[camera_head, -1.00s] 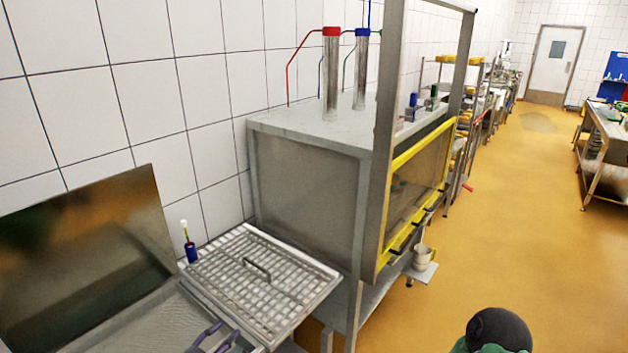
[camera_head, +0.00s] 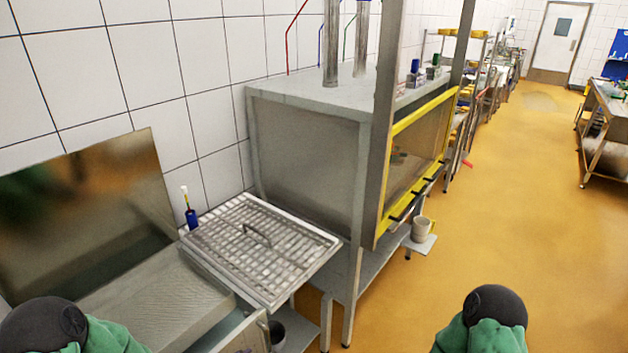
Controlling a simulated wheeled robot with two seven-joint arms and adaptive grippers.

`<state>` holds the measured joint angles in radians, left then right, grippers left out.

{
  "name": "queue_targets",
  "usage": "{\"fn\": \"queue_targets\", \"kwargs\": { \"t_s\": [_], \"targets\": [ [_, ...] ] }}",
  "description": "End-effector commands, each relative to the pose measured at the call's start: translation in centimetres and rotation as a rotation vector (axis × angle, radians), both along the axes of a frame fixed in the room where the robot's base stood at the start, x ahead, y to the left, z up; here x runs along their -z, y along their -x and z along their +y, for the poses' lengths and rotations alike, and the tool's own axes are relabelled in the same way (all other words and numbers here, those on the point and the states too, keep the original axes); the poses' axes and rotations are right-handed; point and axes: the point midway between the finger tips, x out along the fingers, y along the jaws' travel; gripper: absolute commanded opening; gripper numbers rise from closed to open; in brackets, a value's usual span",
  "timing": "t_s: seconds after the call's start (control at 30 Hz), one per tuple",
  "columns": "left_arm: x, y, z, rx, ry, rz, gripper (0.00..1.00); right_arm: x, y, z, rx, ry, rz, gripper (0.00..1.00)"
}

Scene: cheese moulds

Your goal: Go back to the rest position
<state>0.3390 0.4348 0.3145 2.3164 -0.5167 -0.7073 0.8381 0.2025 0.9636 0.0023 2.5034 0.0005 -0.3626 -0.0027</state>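Neither gripper shows in the head view. Dark round joints with green links of my two arms stand at the bottom left and bottom right edges. Whether the hands are open or shut is hidden. The task names no object. A white grated tray (camera_head: 290,283) with a grey handle lies flat beside the steel sink unit (camera_head: 165,300) at lower left. No part of either arm visibly touches them.
A steel cabinet (camera_head: 305,155) with a yellow-framed front stands centre. A pale cup (camera_head: 420,229) is on a small side shelf. A blue holder (camera_head: 192,219) stands by the wall. A work table (camera_head: 612,128) is at right. Orange floor (camera_head: 520,220) is clear between.

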Motion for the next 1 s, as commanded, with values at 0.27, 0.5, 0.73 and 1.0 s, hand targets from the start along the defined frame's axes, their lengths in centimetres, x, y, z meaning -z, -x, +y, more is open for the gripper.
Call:
{"fn": "queue_targets", "kwargs": {
  "t_s": [0.27,0.5,0.73,1.0],
  "targets": [
    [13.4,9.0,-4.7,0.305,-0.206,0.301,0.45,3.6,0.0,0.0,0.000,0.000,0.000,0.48],
    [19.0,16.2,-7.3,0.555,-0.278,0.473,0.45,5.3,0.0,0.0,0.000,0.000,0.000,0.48],
    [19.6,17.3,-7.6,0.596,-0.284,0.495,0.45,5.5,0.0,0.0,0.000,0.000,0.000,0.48],
    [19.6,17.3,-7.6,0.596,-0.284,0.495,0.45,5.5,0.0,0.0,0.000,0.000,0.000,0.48]
  ]
}}
